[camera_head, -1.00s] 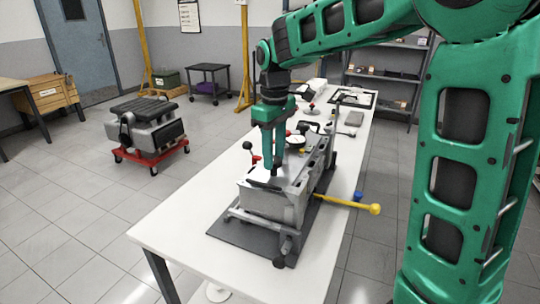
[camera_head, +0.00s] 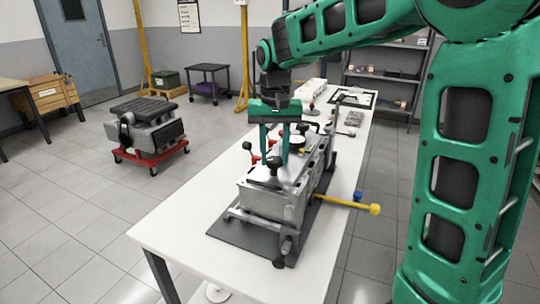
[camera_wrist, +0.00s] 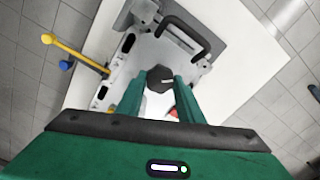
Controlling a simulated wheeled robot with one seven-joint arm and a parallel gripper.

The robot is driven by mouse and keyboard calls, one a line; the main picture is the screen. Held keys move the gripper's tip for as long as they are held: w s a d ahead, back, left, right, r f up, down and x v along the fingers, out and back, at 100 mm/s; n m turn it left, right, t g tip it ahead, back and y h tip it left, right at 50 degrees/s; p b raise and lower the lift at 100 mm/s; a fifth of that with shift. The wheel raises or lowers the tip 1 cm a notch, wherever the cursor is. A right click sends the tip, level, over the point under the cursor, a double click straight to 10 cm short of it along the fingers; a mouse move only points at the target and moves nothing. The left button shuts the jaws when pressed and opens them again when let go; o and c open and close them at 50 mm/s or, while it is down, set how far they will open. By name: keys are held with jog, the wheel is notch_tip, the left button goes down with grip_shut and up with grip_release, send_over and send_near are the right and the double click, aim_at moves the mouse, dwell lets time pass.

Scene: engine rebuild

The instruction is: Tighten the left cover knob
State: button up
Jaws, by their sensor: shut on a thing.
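The left cover knob is a dark, faceted knob (camera_wrist: 160,78) with a small white mark. It stands on the grey engine block (camera_head: 270,203) at its near end. My gripper (camera_head: 275,157) points down over the block, its green fingers on either side of the knob. In the wrist view my gripper (camera_wrist: 160,86) is shut on the knob, which shows between the fingertips. The knob's base is partly hidden from the wrist camera.
The block rests on a dark mat (camera_head: 235,240) on a white table (camera_head: 175,230). A yellow-handled bar (camera_head: 350,204) sticks out to the right. A black bar handle (camera_wrist: 200,32) is close to the knob. A red engine stand (camera_head: 150,155) is on the floor at left.

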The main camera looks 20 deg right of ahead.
aim_at(275, 159)
jog(key=m, duration=0.4)
jog(key=shift+m, duration=2.2)
jog(key=o, duration=1.1)
notch_tip(275, 159, up, 11)
jog(key=shift+f, duration=0.1)
jog(key=shift+d, duration=0.1)
